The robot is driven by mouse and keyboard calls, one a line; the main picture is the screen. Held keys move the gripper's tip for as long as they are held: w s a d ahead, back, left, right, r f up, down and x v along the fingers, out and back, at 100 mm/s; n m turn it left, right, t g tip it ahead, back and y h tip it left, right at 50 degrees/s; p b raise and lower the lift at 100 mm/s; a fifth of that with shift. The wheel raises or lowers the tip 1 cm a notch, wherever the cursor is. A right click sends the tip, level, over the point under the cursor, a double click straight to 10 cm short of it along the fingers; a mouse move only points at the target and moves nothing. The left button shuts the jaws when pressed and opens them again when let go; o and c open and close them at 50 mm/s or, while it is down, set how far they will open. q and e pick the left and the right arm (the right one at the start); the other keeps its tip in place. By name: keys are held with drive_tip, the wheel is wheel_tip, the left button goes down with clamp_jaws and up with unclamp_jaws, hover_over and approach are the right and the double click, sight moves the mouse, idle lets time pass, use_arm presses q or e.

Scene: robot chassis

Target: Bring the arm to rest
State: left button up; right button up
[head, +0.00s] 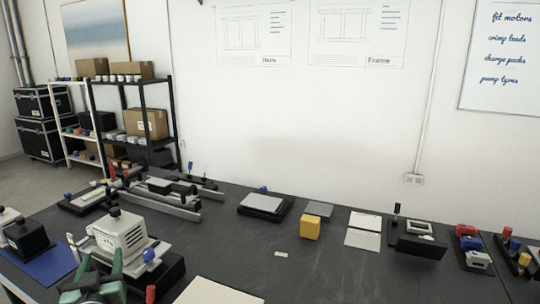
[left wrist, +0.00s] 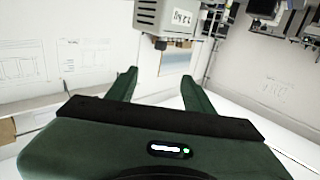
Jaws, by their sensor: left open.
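My left gripper (head: 101,262) is dark green and shows at the bottom left of the head view, in front of a white boxy unit (head: 122,232) with a dark knob on top. In the left wrist view my left gripper (left wrist: 158,76) has its two fingers spread wide, with nothing between them. A grey, labelled unit (left wrist: 166,17) hangs into the top of that view, beyond the fingertips; the view is strongly tilted. I cannot tell how far it is from the fingers. My right gripper is in neither view.
The dark bench has a yellow block (head: 310,228), a flat grey-topped unit (head: 264,204), white cards (head: 363,238) and a dark tilted box (head: 421,246). Rails (head: 160,203) lie at the back left. Red and blue parts (head: 466,242) sit at the right.

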use_arm(q)
drive_tip(key=s+d+f+m+g+h, duration=0.2)
drive_tip(key=s+d+f+g, duration=0.1)
drive_tip(key=s+d+f, duration=0.4)
drive_tip(key=s+d+f+m+g+h, duration=0.1)
drive_tip(key=s+d+f+g+h, duration=0.15)
drive_tip(key=s+f, duration=0.55)
drive_tip(key=s+d+f+m+g+h, duration=0.1)
drive_tip(key=s+d+f+m+g, duration=0.1)
drive_tip(key=s+d+f+g, duration=0.45)
drive_tip(key=s+d+f+m+g+h, duration=0.1)
drive_tip(key=s+d+f+h, duration=0.15)
drive_tip(key=s, duration=0.75)
wheel_tip(320, 180, down, 28)
drive_tip(key=s+g+y, duration=0.1)
drive_tip(key=s, duration=0.2)
drive_tip(key=s+a+f+g, duration=0.1)
drive_tip(key=s+a+f, duration=0.2)
drive_tip(key=s+f, duration=1.2)
drive_tip(key=shift+s+a+m+g, duration=0.2)
drive_tip(key=shift+s+m+g, duration=0.15)
drive_tip(key=shift+s, duration=0.25)
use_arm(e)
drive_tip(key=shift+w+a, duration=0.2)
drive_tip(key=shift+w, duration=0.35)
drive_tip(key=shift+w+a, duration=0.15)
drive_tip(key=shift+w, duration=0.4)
